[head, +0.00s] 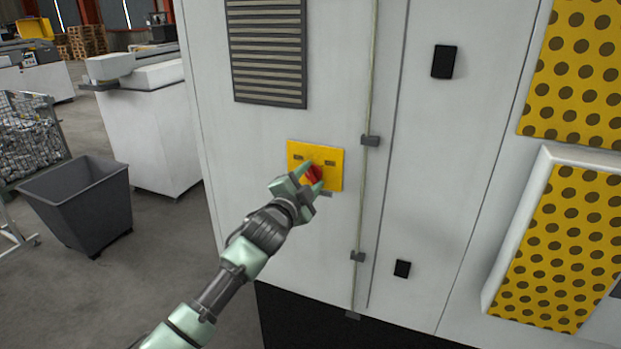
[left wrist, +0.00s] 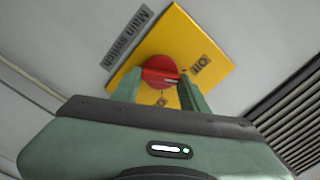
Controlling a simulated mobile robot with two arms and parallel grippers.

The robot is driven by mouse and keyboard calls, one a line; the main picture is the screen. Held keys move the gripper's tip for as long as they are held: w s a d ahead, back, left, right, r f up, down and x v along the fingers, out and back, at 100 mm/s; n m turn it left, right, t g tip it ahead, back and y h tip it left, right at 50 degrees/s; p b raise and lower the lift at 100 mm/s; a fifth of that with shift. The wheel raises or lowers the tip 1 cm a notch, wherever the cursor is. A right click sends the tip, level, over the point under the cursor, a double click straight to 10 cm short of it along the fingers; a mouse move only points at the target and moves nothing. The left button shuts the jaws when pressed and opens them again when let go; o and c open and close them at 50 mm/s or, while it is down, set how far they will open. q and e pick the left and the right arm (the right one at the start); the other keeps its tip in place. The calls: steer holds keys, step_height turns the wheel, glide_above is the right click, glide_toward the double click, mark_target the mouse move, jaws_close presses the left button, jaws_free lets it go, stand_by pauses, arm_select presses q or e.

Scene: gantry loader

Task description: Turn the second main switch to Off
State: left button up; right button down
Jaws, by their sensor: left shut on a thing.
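The main switch is a red rotary knob (head: 314,173) on a yellow plate (head: 333,155) on the white cabinet front. My left gripper (head: 311,178) reaches it from the lower left and is shut on the knob. In the left wrist view the red knob (left wrist: 160,70) sits between the two green fingers, one on each side. A short white mark shows on the right part of the knob. A grey label (left wrist: 201,65) lies right of it, too blurred to read surely, and another below is partly hidden. A "Main switch" label (left wrist: 126,37) is beside the plate. My right gripper is not in view.
A louvred vent (head: 267,52) is above the plate. A thin vertical rod (head: 367,90) with clamps runs just right of it. Black handles (head: 444,62) and yellow perforated panels (head: 575,75) are farther right. A grey bin (head: 80,203) stands on the floor at left.

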arm_select(q)
steer(key=shift+n, duration=1.5)
steer(key=o, duration=1.4)
steer(key=shift+b+v, duration=1)
steer(key=shift+v, duration=2.9)
